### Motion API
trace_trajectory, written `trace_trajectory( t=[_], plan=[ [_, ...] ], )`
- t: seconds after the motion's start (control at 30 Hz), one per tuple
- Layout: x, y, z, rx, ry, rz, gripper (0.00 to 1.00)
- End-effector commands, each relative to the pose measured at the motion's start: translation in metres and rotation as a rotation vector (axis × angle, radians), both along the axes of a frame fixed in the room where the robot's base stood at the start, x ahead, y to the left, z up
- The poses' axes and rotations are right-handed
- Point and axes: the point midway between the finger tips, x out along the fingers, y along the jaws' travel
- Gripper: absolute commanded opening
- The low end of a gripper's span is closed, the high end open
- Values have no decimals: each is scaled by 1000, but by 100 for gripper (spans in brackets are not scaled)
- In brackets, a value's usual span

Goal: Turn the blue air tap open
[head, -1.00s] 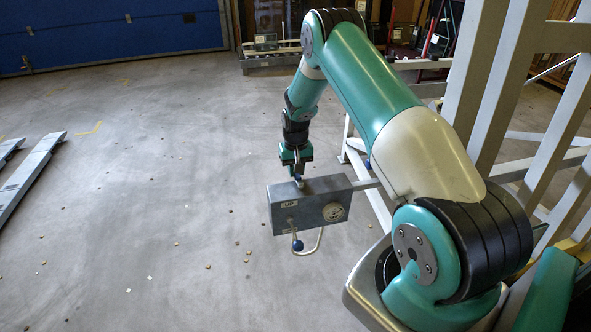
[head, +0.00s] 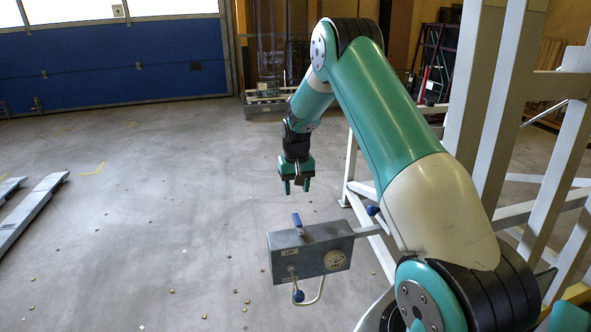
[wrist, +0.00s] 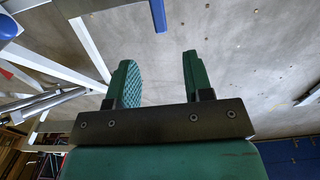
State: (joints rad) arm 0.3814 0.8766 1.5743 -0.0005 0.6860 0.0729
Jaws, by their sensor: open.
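The blue tap handle (head: 299,224) stands up, slightly tilted, on top of a grey control box (head: 282,262). In the wrist view a blue bar (wrist: 158,15), likely this handle, shows at the top edge, beyond the fingertips and cut off by the frame. My gripper (head: 296,187) points down above the box, open and empty, with a clear gap between its fingertips and the handle. In the wrist view my gripper (wrist: 158,62) shows two green fingers well apart, with bare floor between them.
A lever with a blue ball knob (head: 298,296) hangs at the box's front, beside a bent rod. Another blue knob (head: 372,210) is by the bar right of the box. A pale steel frame (head: 480,95) stands at right. The floor left of the box is open.

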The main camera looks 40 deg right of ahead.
Motion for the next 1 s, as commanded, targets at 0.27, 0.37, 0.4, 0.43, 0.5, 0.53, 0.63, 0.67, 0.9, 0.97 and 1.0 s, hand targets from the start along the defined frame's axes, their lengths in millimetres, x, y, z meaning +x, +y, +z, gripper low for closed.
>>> trace_trajectory(
  t=[0.27,0.37,0.4,0.43,0.5,0.53,0.63,0.67,0.9,0.97,1.0],
  plan=[
    [1,0,52,0,-3,1,47],
    [0,1,61,0,-1,1,47],
    [0,1,62,0,-1,1,47],
    [0,1,63,0,-1,1,47],
    [0,1,64,0,0,1,47],
    [0,1,65,0,0,1,47],
    [0,1,65,0,0,1,47],
    [0,1,64,0,0,1,47],
    [0,0,64,0,0,1,47],
    [0,0,64,0,0,1,47],
    [0,1,65,0,-1,2,47]
  ],
)
